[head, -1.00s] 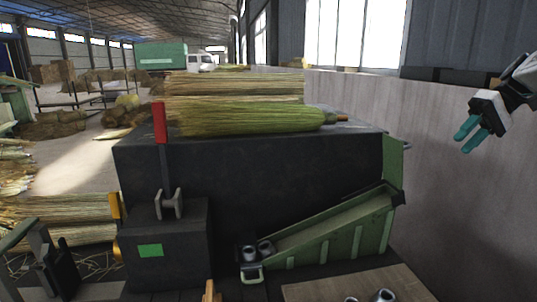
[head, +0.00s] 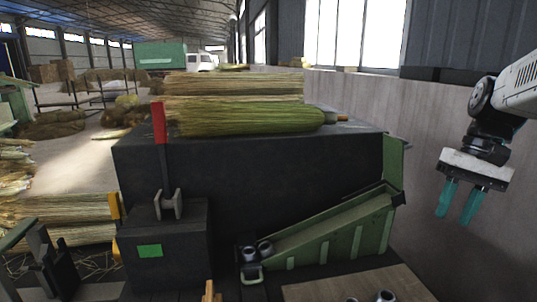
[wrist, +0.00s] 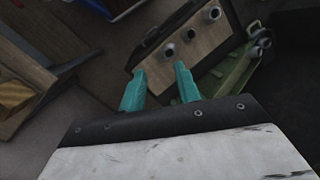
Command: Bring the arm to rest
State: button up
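My gripper (head: 459,203) hangs at the right in the head view, with its two teal fingers pointing down. The fingers are apart with nothing between them. It is in front of the pale wall, right of the green chute, and touches nothing. In the wrist view my gripper (wrist: 160,85) also shows open and empty, above a wooden board (wrist: 190,45) with several metal cylinders on it.
A dark machine block (head: 255,170) carries broom straw bundles (head: 250,119) on top. A red lever (head: 159,123) rises at its left. A green sloped chute (head: 335,228) is in front. The pale wall (head: 350,105) runs along the right.

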jog(key=s+a+f+n+t+h, duration=0.1)
jog(key=s+a+f, duration=0.1)
jog(key=s+a, duration=0.3)
jog(key=s+a+f+n+t+h, duration=0.1)
jog(key=s+a, duration=0.4)
jog(key=s, duration=0.7)
jog(key=shift+a+f+n+t+h, duration=0.15)
jog(key=shift+f+n+t+h, duration=0.25)
jog(key=shift+f+n, duration=0.3)
jog(key=shift+c, duration=0.3)
